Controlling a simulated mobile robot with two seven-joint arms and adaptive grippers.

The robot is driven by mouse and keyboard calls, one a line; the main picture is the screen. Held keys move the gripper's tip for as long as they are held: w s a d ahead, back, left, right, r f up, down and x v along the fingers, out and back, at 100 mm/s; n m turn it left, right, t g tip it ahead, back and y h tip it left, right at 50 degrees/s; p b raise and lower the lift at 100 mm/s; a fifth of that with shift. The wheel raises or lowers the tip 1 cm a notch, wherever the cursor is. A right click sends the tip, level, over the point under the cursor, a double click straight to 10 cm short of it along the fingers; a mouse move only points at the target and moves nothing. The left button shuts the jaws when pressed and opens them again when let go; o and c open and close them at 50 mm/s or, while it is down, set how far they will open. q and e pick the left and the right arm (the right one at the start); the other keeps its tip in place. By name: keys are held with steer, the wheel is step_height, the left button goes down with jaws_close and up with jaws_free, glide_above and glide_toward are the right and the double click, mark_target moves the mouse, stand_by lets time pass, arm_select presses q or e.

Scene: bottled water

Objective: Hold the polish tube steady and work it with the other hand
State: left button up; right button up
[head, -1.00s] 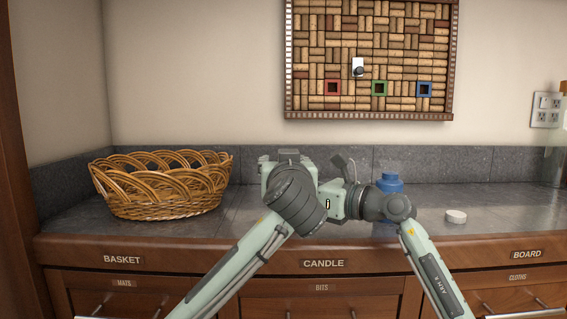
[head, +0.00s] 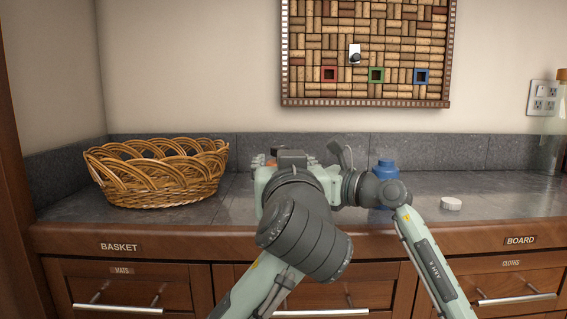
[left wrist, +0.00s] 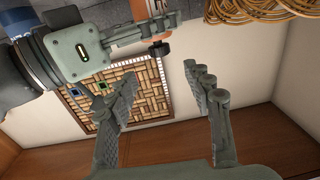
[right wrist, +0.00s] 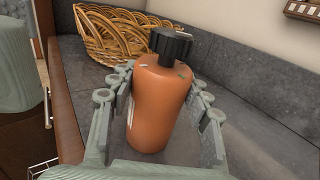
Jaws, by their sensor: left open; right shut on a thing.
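The polish tube (right wrist: 158,105) is an orange bottle with a black cap (right wrist: 171,45). In the right wrist view, my right gripper (right wrist: 163,95) is shut around its body, with a finger on each side. In the left wrist view the black cap (left wrist: 158,51) and a bit of the orange body (left wrist: 160,18) show beyond my right gripper. My left gripper (left wrist: 166,85) is open and empty, its fingers below the cap in that view and apart from it. In the head view, my left wrist hides most of the tube and both gripper tips.
A wicker basket (head: 160,177) stands at the left of the grey counter (head: 480,190). A blue bottle (head: 385,167) stands behind my right arm, and a white lid (head: 451,203) lies to its right. A cork board (head: 365,40) hangs on the wall.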

arm_select(q)
steer(key=m+h, duration=0.1)
steer(key=m, duration=0.1)
steer(key=m+g+h, duration=0.5)
steer(key=m+h, duration=0.2)
steer(key=h, duration=0.5)
glide_toward(274, 152)
steer(key=x, duration=1.2)
